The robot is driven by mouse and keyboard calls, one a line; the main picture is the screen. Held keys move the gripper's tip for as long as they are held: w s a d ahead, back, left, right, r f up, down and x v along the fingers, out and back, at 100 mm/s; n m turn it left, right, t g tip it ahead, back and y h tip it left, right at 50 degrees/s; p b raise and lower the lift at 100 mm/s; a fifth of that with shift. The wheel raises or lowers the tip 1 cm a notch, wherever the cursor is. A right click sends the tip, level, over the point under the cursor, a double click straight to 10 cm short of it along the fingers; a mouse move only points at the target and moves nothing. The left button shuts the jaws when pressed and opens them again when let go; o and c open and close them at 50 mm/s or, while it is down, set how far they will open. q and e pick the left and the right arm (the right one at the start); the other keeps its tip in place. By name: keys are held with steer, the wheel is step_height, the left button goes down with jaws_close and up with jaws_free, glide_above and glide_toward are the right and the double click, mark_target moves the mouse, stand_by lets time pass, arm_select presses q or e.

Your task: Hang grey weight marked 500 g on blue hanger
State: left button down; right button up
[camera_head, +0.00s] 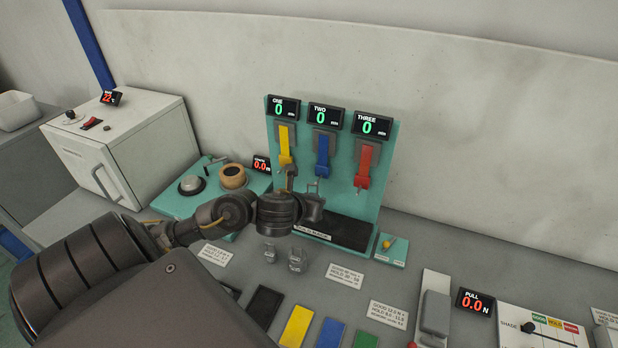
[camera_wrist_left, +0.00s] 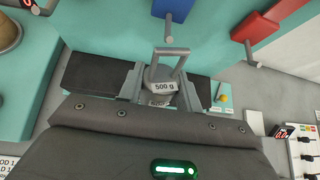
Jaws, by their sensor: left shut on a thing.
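The grey weight marked 500 g (camera_wrist_left: 164,86) is between the two fingers of my left gripper (camera_wrist_left: 162,95), which is shut on it. Its wire loop stands up toward the blue hanger (camera_wrist_left: 173,10). In the head view the left gripper (camera_head: 310,207) is in front of the board, just below the blue hanger (camera_head: 322,156). The loop appears close to the blue hanger's peg; I cannot tell whether they touch. The lower part of the weight is partly hidden by the gripper. My right gripper is not in view.
The yellow hanger (camera_head: 285,144) is left of the blue one and the red hanger (camera_head: 364,165) is right. A dark pad (camera_head: 358,233) lies at the board's foot. Two grey weights (camera_head: 270,253) (camera_head: 297,260) stand on the table in front. A teal stand is at left.

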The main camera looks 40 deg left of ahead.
arm_select(q)
steer(key=shift+w+a+f+b, duration=0.15)
steer(key=shift+w+a+f, duration=0.1)
steer(key=shift+w, duration=0.5)
steer(key=shift+w+a+f+b, duration=0.15)
steer(key=shift+w+a, duration=0.15)
steer(key=shift+w, duration=0.45)
steer(key=shift+w+a+f+b, duration=0.15)
steer(key=shift+w+a+f, duration=0.1)
steer(key=shift+w, duration=0.5)
